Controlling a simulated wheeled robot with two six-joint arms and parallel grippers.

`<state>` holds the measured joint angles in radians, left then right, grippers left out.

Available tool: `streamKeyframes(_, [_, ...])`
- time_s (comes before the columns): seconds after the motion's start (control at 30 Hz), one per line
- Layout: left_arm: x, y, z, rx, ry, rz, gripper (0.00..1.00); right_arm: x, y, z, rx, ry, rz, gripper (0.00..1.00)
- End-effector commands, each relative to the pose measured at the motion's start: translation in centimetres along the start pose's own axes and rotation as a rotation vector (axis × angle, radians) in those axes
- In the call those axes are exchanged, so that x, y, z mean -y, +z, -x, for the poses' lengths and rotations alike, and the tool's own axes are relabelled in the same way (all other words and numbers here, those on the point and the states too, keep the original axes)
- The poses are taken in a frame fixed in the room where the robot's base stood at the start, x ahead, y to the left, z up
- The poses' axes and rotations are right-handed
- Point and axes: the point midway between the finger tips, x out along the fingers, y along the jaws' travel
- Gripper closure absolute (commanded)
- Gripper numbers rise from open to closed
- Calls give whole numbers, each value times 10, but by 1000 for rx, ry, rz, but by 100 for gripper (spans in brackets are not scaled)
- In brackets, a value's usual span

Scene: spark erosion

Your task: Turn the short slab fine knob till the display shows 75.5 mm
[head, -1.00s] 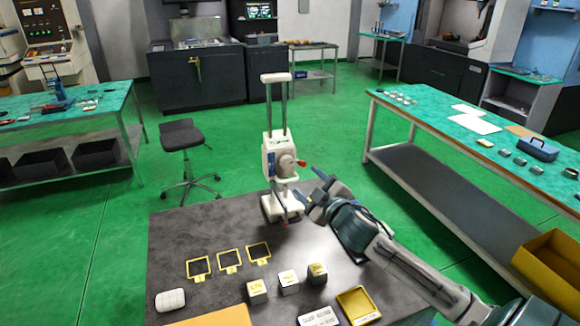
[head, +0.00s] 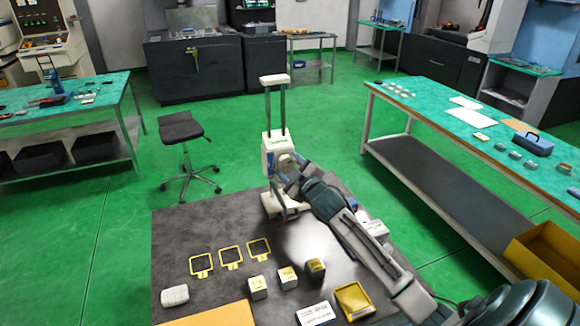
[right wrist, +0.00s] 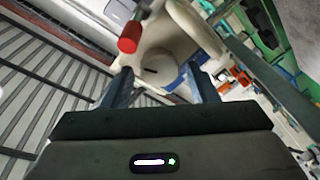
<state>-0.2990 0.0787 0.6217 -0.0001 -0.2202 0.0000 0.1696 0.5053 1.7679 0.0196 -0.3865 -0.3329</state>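A white instrument with two upright posts (head: 276,112) stands at the far end of the dark table. My right gripper (head: 288,180) is right at its front and hides much of its lower body. In the right wrist view my right gripper (right wrist: 160,88) has its two fingers spread. A cream rounded part with a dark slot-like mark (right wrist: 157,71) shows beyond and between them; I cannot tell whether they touch it. A red-tipped lever (right wrist: 128,44) is close to the left finger. I cannot single out the short slab fine knob, and no display reading is legible. My left gripper is not in view.
On the dark table (head: 190,235) are several yellow frames (head: 231,256), three small blocks (head: 288,277), a yellow tray (head: 354,300) and a white ribbed block (head: 174,295). A stool (head: 182,130) stands left. Green-topped benches flank both sides, with open floor between.

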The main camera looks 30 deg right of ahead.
Motion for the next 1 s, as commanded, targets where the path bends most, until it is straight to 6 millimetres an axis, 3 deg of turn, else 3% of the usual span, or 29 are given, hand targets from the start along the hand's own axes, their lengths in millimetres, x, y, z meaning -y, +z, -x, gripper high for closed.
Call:
streamKeyframes(0.03, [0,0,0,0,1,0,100,0,0,0,0,0,0,58])
streamKeyframes(0.2, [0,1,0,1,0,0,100,0,0,0,0,0,0,86])
streamKeyframes(0.87, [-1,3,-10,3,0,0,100,1,1,0,-12,14,-136,87])
streamKeyframes(0.9, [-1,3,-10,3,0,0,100,1,1,0,-12,14,-135,56])
streamKeyframes(1.0, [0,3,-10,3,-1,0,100,1,1,0,-13,14,-135,42])
